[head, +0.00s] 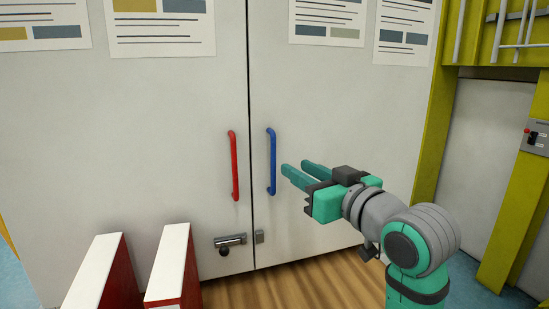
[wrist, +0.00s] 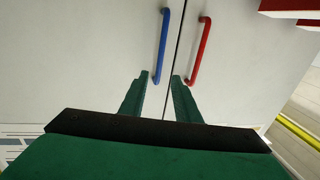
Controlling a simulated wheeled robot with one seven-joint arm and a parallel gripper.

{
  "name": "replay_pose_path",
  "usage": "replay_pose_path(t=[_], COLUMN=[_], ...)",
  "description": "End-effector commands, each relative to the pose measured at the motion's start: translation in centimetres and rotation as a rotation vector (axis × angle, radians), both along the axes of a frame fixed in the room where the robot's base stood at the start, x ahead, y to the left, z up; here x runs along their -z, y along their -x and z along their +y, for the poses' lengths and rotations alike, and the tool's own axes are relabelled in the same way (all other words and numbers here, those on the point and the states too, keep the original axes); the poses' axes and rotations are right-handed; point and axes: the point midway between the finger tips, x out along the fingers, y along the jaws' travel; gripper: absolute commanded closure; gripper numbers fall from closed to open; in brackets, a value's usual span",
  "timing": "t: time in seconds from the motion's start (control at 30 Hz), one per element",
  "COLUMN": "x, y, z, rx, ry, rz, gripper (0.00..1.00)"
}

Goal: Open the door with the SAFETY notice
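Two pale door panels meet at a dark vertical seam. The left door (head: 150,130) has a red handle (head: 234,166); the right door (head: 330,120) has a blue handle (head: 271,161). Notices hang high on both doors, but their headings are cut off, so I cannot tell which says SAFETY. My gripper (head: 294,167) is open and empty, just right of the blue handle and apart from it. In the wrist view, the blue handle (wrist: 162,45) and red handle (wrist: 199,51) lie beyond the spread fingertips (wrist: 160,77).
A metal latch (head: 230,241) sits low on the left door, beside a small keeper (head: 259,237) on the right door. Red-and-white blocks (head: 172,265) stand at front left. A yellow frame (head: 437,130) with a switch box (head: 536,138) stands right. Wooden floor (head: 300,285) lies below.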

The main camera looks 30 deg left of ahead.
Motion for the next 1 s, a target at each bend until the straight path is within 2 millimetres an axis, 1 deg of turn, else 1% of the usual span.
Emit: replay_pose_path(t=[0.3, 0.5, 0.7, 1.0], x=[0.1, 0.1, 0.1, 0.1], y=[-2.5, -4.0, -4.8, -4.9], z=[4.6, 7.2, 8.6, 8.9], rx=[-0.002, 0.000, 0.000, 0.001], ry=[0.000, -0.001, -0.001, -0.002], rz=[0.004, 0.003, 0.002, 0.001], gripper=[0.71, 0.71, 0.71, 0.71])
